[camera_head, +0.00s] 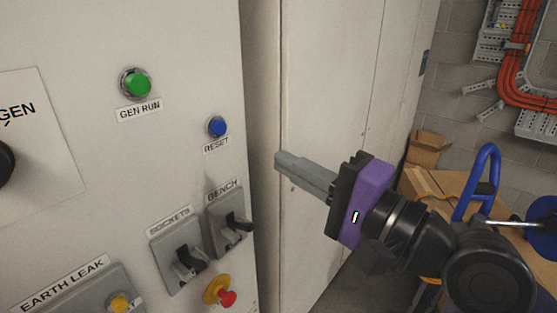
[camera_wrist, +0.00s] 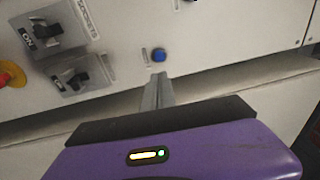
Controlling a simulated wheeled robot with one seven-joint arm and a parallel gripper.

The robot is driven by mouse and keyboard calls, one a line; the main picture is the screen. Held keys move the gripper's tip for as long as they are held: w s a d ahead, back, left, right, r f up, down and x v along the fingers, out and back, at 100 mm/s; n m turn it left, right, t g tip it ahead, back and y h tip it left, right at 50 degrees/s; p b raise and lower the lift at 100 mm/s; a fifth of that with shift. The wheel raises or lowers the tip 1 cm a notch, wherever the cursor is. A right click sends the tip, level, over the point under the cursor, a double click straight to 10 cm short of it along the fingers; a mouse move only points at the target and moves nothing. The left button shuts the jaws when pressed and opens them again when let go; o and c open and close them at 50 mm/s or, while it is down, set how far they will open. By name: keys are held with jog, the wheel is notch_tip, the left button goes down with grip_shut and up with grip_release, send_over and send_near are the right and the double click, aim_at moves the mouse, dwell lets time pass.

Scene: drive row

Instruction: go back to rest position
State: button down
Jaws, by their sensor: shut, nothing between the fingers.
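My gripper (camera_head: 281,160) is shut with its grey fingers together and empty. In the head view it is held in front of the gap beside the pale control panel (camera_head: 105,190), to the right of the blue RESET button (camera_head: 217,126). In the wrist view the fingertips (camera_wrist: 158,78) appear just below the blue button (camera_wrist: 159,55). I cannot tell the exact distance between them, but in the head view they are apart.
The panel carries a green GEN RUN button (camera_head: 135,83), a SOCKETS switch (camera_head: 181,258), a BENCH switch (camera_head: 231,230) and a red emergency button (camera_head: 226,298). Cardboard boxes (camera_head: 428,148) and a blue-framed trolley (camera_head: 478,180) stand at the right. Orange cables (camera_head: 514,72) run along the back wall.

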jog(key=shift+d+r, duration=0.1)
dwell(0.3)
jog(key=w+d+r+n+t+h, duration=0.1)
jog(key=w+d+r+t+h, duration=0.1)
jog(key=d+t+h, duration=0.3)
jog(key=s+d+f+n+t+h, duration=0.2)
jog(key=s+d+f+t+h, duration=0.35)
jog(key=d+f, duration=0.65)
jog(key=s+f+n+g+h, duration=0.1)
jog(key=s+f+g, duration=0.1)
jog(key=s+f, duration=0.4)
jog(key=s+d+f+n+g+h, duration=0.1)
jog(key=s+f, duration=0.6)
jog(key=s, duration=0.8)
jog(key=s+f+n+g+h, duration=0.2)
jog(key=s+f+g, duration=0.3)
jog(key=s, duration=0.6)
notch_tip(320, 180, down, 2)
jog(key=shift+d+f+n, duration=0.2)
jog(key=shift+d+n, duration=0.15)
jog(key=shift+n, duration=0.25)
